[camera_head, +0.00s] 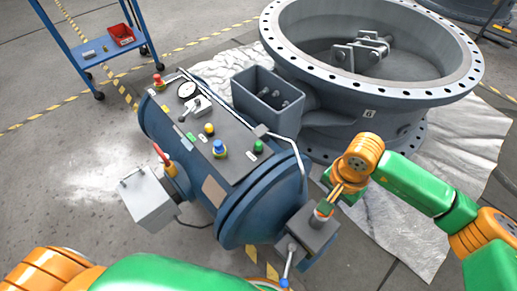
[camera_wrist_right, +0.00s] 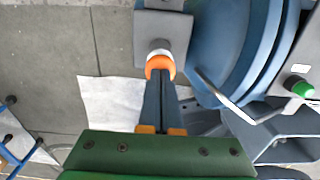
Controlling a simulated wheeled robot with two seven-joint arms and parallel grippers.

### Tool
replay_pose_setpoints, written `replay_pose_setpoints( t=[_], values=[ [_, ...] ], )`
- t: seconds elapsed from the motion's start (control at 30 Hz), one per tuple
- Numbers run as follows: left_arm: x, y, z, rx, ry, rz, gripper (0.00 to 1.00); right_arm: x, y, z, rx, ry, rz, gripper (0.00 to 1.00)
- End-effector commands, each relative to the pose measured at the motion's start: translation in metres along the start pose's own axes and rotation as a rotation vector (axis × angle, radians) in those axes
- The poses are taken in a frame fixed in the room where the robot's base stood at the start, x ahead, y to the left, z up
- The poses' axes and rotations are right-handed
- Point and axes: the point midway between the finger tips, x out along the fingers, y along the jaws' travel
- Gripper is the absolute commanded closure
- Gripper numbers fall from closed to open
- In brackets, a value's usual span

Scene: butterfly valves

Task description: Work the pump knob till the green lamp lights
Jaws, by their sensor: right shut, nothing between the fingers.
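The orange knob (camera_head: 322,212) with a pale collar stands on a grey block at the near right end of the blue tank, and I take it for the pump knob. My right gripper (camera_head: 333,201) is shut and empty, its tips at the knob. In the wrist view the shut fingers (camera_wrist_right: 166,84) end right at the orange knob (camera_wrist_right: 160,64); contact is hard to tell. A green dome (camera_head: 258,147) on the tank's top panel may be the lamp; it also shows in the wrist view (camera_wrist_right: 302,89). I cannot tell whether it is lit. My left gripper is out of view.
The blue tank (camera_head: 262,205) carries a gauge (camera_head: 187,90) and red, yellow and blue controls. A bent grey bar (camera_head: 297,155) rises near the green dome. A large flanged valve (camera_head: 372,95) stands behind. A blue cart (camera_head: 85,45) stands back left, with open floor between.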

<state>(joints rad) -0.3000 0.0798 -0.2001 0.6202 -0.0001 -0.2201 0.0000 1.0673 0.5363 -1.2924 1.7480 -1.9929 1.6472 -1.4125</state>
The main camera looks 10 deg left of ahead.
Motion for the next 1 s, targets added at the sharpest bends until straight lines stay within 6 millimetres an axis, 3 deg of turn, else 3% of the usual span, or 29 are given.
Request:
replay_pose_setpoints(
  t=[0.3, 0.6, 1.0],
  values=[
    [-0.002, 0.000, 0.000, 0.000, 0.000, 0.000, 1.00, -0.002, 0.000, 0.001, -0.002, -0.003, 0.002, 1.00],
    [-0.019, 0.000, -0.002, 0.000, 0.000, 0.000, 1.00, -0.034, 0.000, 0.000, -0.002, -0.001, 0.001, 1.00],
    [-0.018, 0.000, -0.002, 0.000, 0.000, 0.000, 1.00, -0.033, 0.000, 0.001, -0.001, -0.001, 0.002, 1.00]
  ],
)
